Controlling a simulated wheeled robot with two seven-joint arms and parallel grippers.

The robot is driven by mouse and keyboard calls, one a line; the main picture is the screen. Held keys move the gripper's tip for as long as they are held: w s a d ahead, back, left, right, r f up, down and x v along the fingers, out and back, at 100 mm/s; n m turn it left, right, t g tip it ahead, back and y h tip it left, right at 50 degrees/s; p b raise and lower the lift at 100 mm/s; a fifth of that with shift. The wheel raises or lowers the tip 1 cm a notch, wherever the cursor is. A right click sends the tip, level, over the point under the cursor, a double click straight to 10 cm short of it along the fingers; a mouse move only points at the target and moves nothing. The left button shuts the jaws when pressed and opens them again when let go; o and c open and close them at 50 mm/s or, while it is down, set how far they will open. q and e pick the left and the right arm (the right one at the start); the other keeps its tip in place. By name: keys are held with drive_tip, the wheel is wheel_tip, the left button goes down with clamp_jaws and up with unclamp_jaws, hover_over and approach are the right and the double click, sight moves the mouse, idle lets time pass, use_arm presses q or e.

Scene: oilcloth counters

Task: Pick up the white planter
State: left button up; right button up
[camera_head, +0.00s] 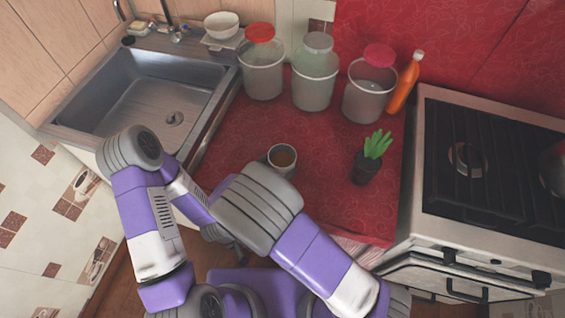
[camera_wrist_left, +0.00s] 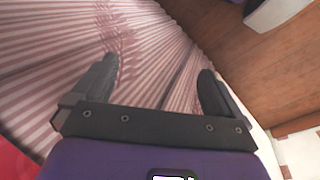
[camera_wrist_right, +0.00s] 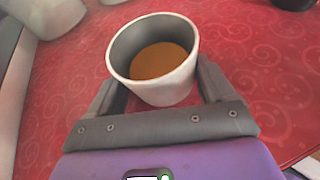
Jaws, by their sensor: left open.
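The white planter (camera_head: 282,158), a small round pot with brown filling, stands upright on the red counter. In the right wrist view the planter (camera_wrist_right: 150,88) is between and ahead of the fingers of my right gripper (camera_wrist_right: 157,78). The fingers are spread, one on each side of it; I cannot tell whether they touch it. In the head view my right arm hides this gripper. My left gripper (camera_wrist_left: 156,68) is open and empty, low in front of the counter, above a red-and-white striped cloth.
A dark pot with a green succulent (camera_head: 370,160) stands right of the planter. Several lidded buckets (camera_head: 313,80) and an orange bottle (camera_head: 404,83) line the back. A sink (camera_head: 145,95) is at left, a stove (camera_head: 490,160) at right. The counter around the planter is bare.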

drive_tip(key=c, duration=0.3)
wheel_tip(320, 180, up, 10)
drive_tip(key=p, duration=0.3)
drive_tip(key=shift+p, duration=0.35)
drive_tip(key=shift+c, duration=0.2)
